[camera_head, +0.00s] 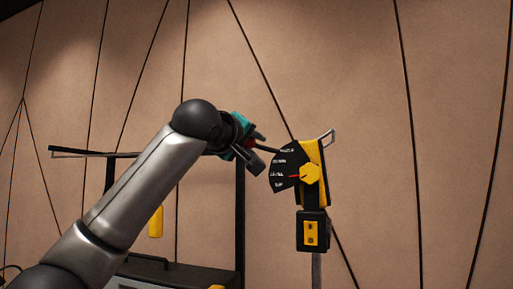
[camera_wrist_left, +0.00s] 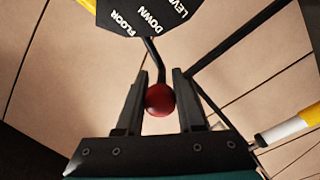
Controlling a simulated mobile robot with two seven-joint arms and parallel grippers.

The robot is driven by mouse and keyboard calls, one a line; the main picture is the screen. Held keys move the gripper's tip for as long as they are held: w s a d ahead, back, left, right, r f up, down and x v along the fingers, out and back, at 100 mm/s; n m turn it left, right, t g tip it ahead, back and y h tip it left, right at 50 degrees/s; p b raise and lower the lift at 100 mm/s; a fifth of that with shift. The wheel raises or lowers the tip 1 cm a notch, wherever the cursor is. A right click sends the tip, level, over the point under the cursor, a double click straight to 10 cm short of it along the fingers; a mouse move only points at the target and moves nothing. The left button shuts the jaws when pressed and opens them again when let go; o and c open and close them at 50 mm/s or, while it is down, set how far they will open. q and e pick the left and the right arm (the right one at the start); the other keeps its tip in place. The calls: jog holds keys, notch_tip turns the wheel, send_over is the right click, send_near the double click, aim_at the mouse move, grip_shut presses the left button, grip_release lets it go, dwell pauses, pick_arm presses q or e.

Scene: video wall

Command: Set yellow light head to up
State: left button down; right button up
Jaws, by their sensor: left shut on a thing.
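The yellow light head (camera_head: 308,172) stands at right of centre on a grey post. Its black dial plate (camera_head: 281,168) carries the words FLOOR, DOWN, LEVEL and UP from top to bottom, and a red pointer (camera_head: 294,177) lies near LEVEL. A thin dark lever (camera_head: 267,149) sticks out to the left from the head. My left gripper (camera_head: 253,147) is at the lever's end. In the left wrist view, its fingers (camera_wrist_left: 159,92) are shut on the red ball knob (camera_wrist_left: 160,101) of the lever, with part of the dial plate (camera_wrist_left: 146,18) above. My right gripper is not in view.
A black box with a yellow plate (camera_head: 313,231) hangs below the head on the post. A dark frame (camera_head: 240,215) and a dark case (camera_head: 150,270) stand behind my left arm. A yellow cylinder (camera_head: 155,222) hangs there. The panelled wall is behind; the right side is clear.

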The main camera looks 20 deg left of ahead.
pick_arm(q)
jog(key=shift+a+f+n+b, duration=0.3)
jog(key=shift+f+n+b, duration=0.4)
jog(key=shift+f+b, duration=0.1)
jog(key=shift+a+f+n+b, duration=0.3)
jog(key=shift+f+n+b, duration=0.4)
jog(key=shift+f+b, duration=0.1)
jog(key=shift+r, duration=0.1)
jog(key=c, duration=0.5)
grip_release()
jog(key=shift+c, duration=0.2)
jog(key=shift+s, duration=0.1)
jog(key=s+a+b, duration=0.1)
jog(key=s+b, duration=0.4)
jog(key=s, duration=1)
jog(key=shift+a, duration=0.2)
jog(key=shift+w, duration=0.1)
